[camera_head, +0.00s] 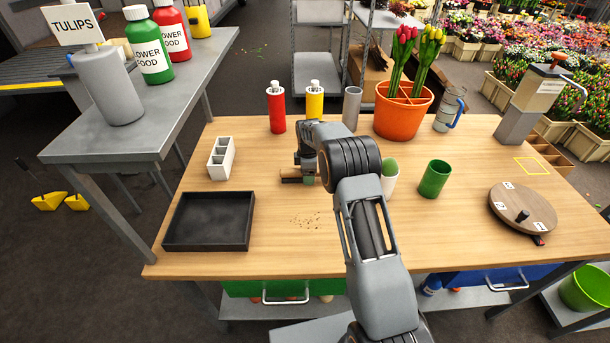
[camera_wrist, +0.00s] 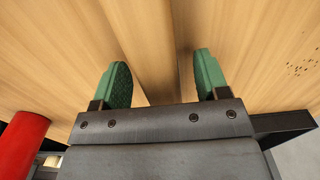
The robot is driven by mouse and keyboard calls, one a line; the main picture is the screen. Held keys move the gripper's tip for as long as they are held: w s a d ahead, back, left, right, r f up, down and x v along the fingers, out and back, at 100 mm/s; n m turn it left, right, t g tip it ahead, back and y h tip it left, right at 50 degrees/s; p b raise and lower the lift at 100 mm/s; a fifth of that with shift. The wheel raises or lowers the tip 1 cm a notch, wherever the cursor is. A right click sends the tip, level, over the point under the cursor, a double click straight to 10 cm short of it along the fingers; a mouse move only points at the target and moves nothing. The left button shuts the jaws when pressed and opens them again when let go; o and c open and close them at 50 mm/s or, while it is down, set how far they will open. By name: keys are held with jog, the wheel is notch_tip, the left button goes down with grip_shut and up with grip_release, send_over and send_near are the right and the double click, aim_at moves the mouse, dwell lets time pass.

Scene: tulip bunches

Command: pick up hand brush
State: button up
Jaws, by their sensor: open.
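The hand brush (camera_head: 291,173) lies on the wooden table, partly hidden behind my gripper in the head view; its wooden top and darker lower edge show at the left. In the wrist view a long wooden strip (camera_wrist: 154,50), which looks like the brush, runs between my fingers. My gripper (camera_head: 308,177) points down over the brush. In the wrist view my gripper (camera_wrist: 160,80) is open, its two green fingertips apart on either side of the strip with gaps. I cannot tell how far above the table the fingertips are.
A black tray (camera_head: 209,247) is at the front left, with a white divided holder (camera_head: 221,158) behind it. Crumbs (camera_head: 306,220) lie in front of the brush. Red (camera_head: 277,110) and yellow (camera_head: 315,102) bottles stand behind. A green cup (camera_head: 434,179) stands right of my arm.

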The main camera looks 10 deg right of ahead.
jog(key=shift+c, duration=0.5)
jog(key=c, duration=0.9)
jog(key=shift+c, duration=0.2)
jog(key=shift+r, duration=0.8)
jog(key=r, duration=0.2)
jog(key=shift+s+r, duration=0.2)
jog(key=shift+r, duration=0.15)
jog(key=s+a+r+b, duration=0.1)
jog(key=s+r+b, duration=0.1)
jog(key=s+r, duration=0.7)
jog(key=shift+s+a+r, duration=0.15)
jog(key=shift+s+a, duration=0.15)
jog(key=shift+s, duration=2)
